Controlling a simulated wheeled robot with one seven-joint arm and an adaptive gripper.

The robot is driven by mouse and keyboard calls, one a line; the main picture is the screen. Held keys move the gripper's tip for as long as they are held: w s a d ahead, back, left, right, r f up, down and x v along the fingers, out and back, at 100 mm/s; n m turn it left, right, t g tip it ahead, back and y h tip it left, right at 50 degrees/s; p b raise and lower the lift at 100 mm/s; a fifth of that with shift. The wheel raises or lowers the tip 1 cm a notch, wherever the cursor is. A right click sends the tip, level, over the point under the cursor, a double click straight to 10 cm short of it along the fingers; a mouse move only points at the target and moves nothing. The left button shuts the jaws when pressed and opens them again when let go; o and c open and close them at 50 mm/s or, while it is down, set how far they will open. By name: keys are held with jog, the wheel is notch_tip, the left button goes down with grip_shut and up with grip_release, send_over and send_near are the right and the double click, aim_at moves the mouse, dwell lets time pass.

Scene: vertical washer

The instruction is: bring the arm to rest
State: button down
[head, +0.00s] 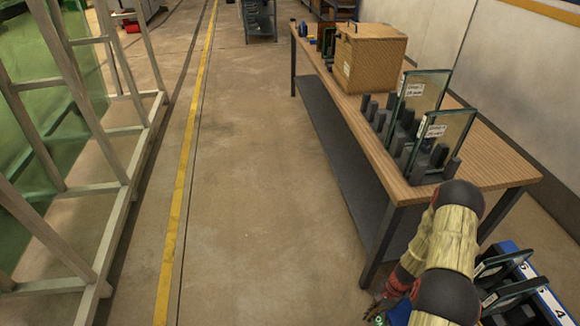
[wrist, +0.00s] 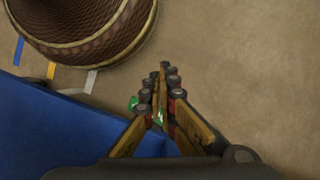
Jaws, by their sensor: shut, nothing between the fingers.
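My gripper (wrist: 163,85) points down over the brown floor in the wrist view. Its fingers are together with nothing between them. My arm (head: 445,240) hangs at the lower right of the head view, beside the near end of the wooden table (head: 490,165). The gripper end is low, at the bottom edge of the head view, and partly hidden by the arm.
The table holds a wooden box (head: 370,58) and glass panes (head: 442,130) in dark holders. A blue-edged rack (head: 545,300) with dark-framed panes stands right of my arm. A pale frame (head: 125,200) stands at left. The floor between (head: 270,180) is clear.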

jog(key=w+a+r+n+h+p, duration=0.1)
jog(key=a+r+n, duration=0.2)
jog(key=r, duration=1.4)
jog(key=w+a+r+n, duration=0.1)
jog(key=a+r+n, duration=0.2)
jog(key=r, duration=1.4)
jog(key=s+a+r+n+t+h, duration=0.1)
jog(key=s+a+r+n+t, duration=0.1)
jog(key=r, duration=0.9)
jog(key=s+a+r+n+t+h+p, duration=0.1)
jog(key=s+a+r, duration=0.4)
jog(key=r, duration=0.6)
jog(key=s+a+r+n+t+h+p, duration=0.1)
jog(key=s+a+r+n+t, duration=0.2)
jog(key=r, duration=0.8)
jog(key=shift+s+a+n+t, duration=0.25)
jog(key=shift+s+n+t, duration=0.15)
jog(key=shift+s+t, duration=0.45)
